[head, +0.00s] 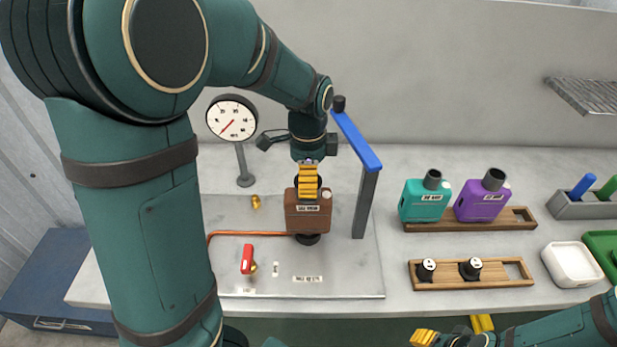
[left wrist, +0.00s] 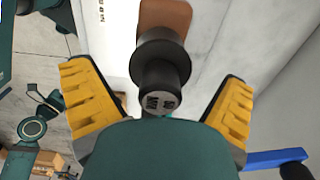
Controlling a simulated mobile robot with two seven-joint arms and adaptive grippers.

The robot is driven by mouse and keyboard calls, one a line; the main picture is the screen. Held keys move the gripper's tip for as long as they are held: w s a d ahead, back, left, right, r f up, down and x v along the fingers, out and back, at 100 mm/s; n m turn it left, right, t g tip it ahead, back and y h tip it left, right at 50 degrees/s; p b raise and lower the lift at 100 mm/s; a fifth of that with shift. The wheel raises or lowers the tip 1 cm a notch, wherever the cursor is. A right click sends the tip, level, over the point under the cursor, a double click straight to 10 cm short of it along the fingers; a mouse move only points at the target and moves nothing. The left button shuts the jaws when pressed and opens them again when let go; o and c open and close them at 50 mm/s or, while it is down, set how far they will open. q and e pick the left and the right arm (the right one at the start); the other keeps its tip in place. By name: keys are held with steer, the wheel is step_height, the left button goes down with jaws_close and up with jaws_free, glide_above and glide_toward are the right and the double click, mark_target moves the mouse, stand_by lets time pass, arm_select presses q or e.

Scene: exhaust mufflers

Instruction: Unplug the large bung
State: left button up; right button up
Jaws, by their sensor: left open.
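A brown muffler (head: 308,213) stands on the grey metal plate, with a black fitting (head: 307,239) at its lower end. In the left wrist view a dark flanged bung (left wrist: 162,75) with white marks on its end sits in the brown muffler (left wrist: 165,18). My left gripper (head: 308,182) is over the muffler's top and hides the bung in the head view. Its yellow fingers (left wrist: 158,85) are spread, one on each side of the bung, with gaps to both. My right gripper (head: 455,332) is at the bottom edge, partly cut off, its fingers apart and empty.
A blue bar (head: 355,140) on a grey post stands close right of my left gripper. A gauge (head: 232,120) and a red-handled valve (head: 248,260) are left. Right are teal (head: 425,201) and purple (head: 482,201) mufflers and a wooden rack (head: 500,280) holding two black bungs.

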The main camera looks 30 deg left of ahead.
arm_select(q)
steer(key=shift+s, duration=0.1)
steer(key=c, duration=1.7)
steer(key=shift+r, duration=0.1)
steer(key=shift+r+p, duration=0.5)
steer(key=shift+p, duration=0.15)
jaws_close()
steer(key=shift+r+p, duration=2.25)
steer(key=shift+r, duration=0.2)
